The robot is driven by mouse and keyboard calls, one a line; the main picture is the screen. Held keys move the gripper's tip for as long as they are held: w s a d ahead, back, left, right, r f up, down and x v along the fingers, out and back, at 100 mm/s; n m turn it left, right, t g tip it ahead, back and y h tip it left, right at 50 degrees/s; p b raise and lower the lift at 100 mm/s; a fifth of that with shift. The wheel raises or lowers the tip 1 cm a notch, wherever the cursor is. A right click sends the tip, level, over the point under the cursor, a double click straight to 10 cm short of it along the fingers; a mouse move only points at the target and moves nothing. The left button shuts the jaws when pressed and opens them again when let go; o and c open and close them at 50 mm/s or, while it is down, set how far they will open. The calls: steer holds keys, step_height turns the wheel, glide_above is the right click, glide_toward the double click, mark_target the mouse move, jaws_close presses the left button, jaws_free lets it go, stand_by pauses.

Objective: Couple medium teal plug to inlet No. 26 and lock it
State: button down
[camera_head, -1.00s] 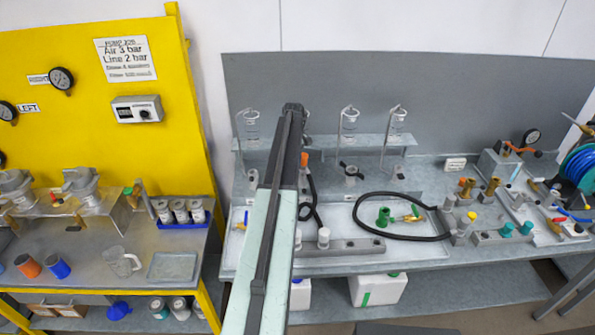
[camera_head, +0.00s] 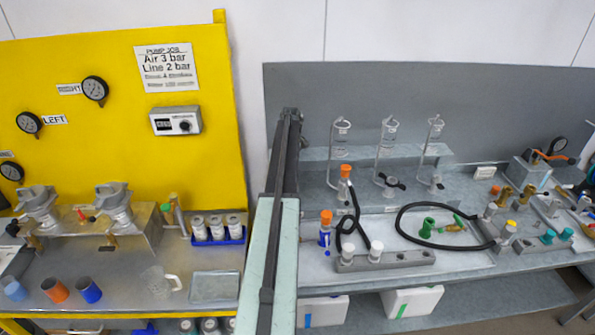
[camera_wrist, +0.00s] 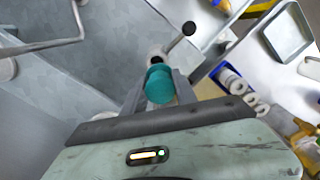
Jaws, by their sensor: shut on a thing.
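My gripper (camera_wrist: 158,92) is shut on a teal plug (camera_wrist: 160,84) in the wrist view; the plug sits between the two fingers. Just beyond the plug is a grey fitting with a dark round opening (camera_wrist: 155,51) and a lever with a black knob (camera_wrist: 188,29) pointing up and right. I cannot tell whether plug and fitting touch, and no number is readable. In the head view my arm (camera_head: 275,220) rises in front of the bench and hides my gripper and the plug. Stands with glass cups and black-handled fittings (camera_head: 388,182) show right of the arm.
A yellow pump station (camera_head: 60,130) with a tray (camera_head: 215,287) stands left.

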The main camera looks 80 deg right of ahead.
steer(key=shift+s+f, duration=0.3)
steer(key=shift+f, duration=0.15)
steer(key=shift+s, duration=0.1)
steer(key=shift+s, duration=0.15)
steer(key=shift+d+f+b, duration=0.1)
steer(key=shift+f+b, duration=0.2)
steer(key=shift+b, duration=0.15)
steer(key=shift+f, duration=0.15)
steer(key=shift+f+b, duration=1.1)
steer(key=shift+b, duration=0.15)
steer(key=shift+f+b, duration=0.35)
steer(key=c, duration=0.9)
jaws_free()
